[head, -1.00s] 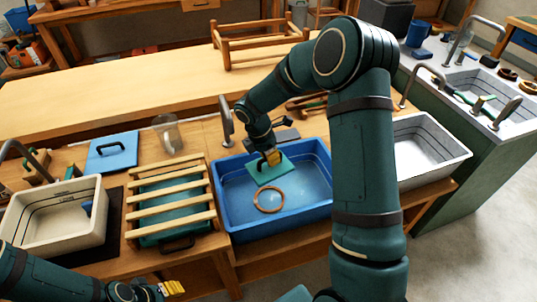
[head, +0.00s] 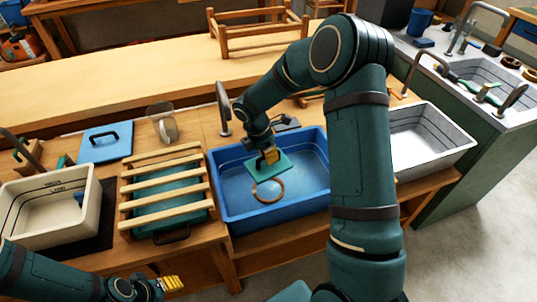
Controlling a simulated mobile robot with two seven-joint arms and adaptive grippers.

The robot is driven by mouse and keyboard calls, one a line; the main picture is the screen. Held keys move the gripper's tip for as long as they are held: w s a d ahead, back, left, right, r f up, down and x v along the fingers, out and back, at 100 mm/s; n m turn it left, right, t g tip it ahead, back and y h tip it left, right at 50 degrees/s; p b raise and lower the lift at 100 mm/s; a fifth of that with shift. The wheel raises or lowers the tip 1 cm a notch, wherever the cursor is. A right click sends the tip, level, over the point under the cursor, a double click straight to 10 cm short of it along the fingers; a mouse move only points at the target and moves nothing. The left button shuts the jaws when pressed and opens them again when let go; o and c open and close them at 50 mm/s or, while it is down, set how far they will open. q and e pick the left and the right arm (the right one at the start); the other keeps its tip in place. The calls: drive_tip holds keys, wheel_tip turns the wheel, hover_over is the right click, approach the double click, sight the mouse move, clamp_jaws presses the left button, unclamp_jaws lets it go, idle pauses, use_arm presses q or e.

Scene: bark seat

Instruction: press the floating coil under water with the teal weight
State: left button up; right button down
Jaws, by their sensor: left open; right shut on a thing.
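The coil (head: 268,199) is a brown ring in the blue basin (head: 220,182), which holds water. The teal weight (head: 284,163) is a flat plate with a dark handle. My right gripper (head: 270,157) is shut on the weight by its handle. The weight is in the basin area and overlaps the far edge of the coil in the picture. I cannot tell whether it touches the coil or how deep the coil sits. My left gripper (head: 172,284) is open and empty at the bottom left, in front of the bench and away from the basin.
A slatted wooden rack (head: 165,178) over a teal slab stands left of the basin. A cream basin (head: 90,215) is at far left and a white basin (head: 450,148) at right. A blue plate with handle (head: 105,143), a clear jug (head: 162,122) and a tap (head: 221,108) stand behind.

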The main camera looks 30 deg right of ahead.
sight(269, 166)
drive_tip(key=shift+f, duration=0.1)
drive_tip(key=shift+f+b, duration=0.8)
drive_tip(key=shift+f, duration=0.35)
drive_tip(key=shift+f+b, duration=0.5)
drive_tip(key=shift+f, duration=0.9)
drive_tip(key=shift+s+f, duration=0.1)
drive_tip(key=shift+f, duration=4.8)
drive_tip(key=shift+c, duration=2.3)
unclamp_jaws()
